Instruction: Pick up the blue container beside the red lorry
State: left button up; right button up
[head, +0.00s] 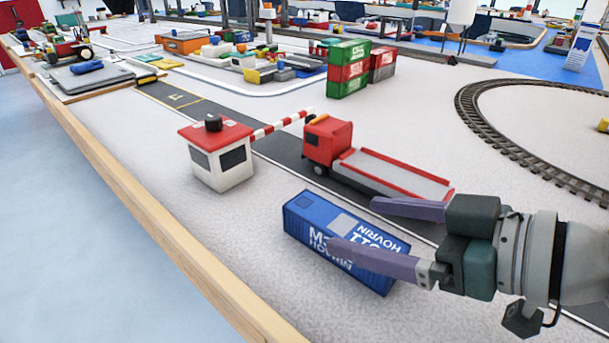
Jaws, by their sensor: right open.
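The blue container (310,222) lies on the pale table surface in front of the red lorry (328,143), near the table's front edge. White lettering shows on it. The lorry has an empty grey flatbed with red side rails and stands on the dark road. My right gripper (352,224) comes in from the right with its two purple fingers spread wide. The nearer finger overlaps the container's right part in the picture; the farther finger is by the lorry's rear. I cannot tell whether a finger touches the container. My left gripper is out of view.
A white gatehouse (221,162) with a red roof stands left of the container, its striped barrier (283,125) over the road. Stacked green and red containers (348,72) stand behind. A curved railway track (490,125) lies at the right. The wooden table edge (150,215) runs along the left.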

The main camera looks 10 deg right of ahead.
aim_at(345, 225)
jog(key=x, duration=0.4)
jog(key=shift+a+f, duration=0.15)
jog(key=shift+a, duration=0.05)
jog(key=shift+d, duration=0.1)
grip_shut()
dwell(0.4)
